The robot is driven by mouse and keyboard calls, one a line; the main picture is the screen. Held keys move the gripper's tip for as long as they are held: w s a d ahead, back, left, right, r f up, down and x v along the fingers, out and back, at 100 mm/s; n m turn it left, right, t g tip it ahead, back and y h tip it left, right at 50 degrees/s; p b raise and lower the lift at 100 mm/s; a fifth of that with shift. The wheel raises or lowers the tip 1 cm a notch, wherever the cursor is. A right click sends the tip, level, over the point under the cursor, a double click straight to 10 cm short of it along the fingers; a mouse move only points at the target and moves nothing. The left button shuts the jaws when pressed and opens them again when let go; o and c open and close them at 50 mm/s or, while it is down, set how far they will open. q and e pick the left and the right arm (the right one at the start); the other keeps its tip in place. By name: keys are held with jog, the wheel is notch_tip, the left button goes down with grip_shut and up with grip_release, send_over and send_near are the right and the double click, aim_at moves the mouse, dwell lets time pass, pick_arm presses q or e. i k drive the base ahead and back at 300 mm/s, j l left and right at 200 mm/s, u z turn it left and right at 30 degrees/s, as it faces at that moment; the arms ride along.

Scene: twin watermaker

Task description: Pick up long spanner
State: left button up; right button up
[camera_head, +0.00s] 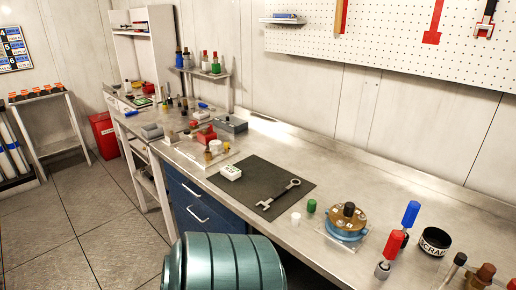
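Neither of my grippers shows in this view.
White (296,218) and green (311,206) caps, a brass-and-blue round part (346,222), red and blue handled tools and a black scrap cup (434,241) stand to the right.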

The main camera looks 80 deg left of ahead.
aim_at(274, 198)
jog(key=u, duration=2.3)
jog(key=i+j, duration=0.3)
jog(key=j, duration=0.25)
